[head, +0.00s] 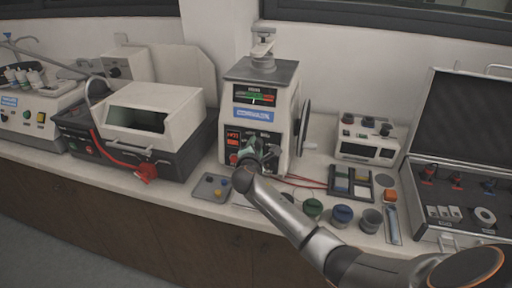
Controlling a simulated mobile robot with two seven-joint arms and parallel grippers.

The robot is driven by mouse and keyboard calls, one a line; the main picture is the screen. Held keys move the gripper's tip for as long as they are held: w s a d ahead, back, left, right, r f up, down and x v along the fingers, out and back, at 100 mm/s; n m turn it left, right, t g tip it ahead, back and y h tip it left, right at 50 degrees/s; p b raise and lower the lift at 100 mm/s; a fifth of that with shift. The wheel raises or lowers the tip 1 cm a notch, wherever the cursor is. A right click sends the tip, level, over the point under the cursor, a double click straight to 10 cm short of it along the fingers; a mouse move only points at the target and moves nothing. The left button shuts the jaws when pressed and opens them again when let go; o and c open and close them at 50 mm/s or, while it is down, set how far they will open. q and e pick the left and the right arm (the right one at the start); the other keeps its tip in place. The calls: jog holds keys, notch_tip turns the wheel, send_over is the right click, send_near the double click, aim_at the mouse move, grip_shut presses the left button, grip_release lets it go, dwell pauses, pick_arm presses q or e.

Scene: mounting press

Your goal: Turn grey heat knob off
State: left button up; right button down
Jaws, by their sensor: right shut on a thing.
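The mounting press (264,113) stands upright at the middle of the bench, with a gauge and red displays on its front. My right gripper (262,150) is at the lower front of the press, its arm reaching in from the lower right. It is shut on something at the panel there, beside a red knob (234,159). The grey heat knob is hidden behind the gripper, so I cannot make out its position. My left gripper is not in view.
A grey tray (211,187) lies left of my right gripper. An open case (462,150) is at far right; a boxy machine (150,112) stands left.

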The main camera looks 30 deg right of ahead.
dwell(0.5)
jog(key=shift+c, duration=2.1)
grip_release()
jog(key=v, duration=1.2)
jog(key=shift+a, duration=0.2)
jog(key=shift+s, duration=0.15)
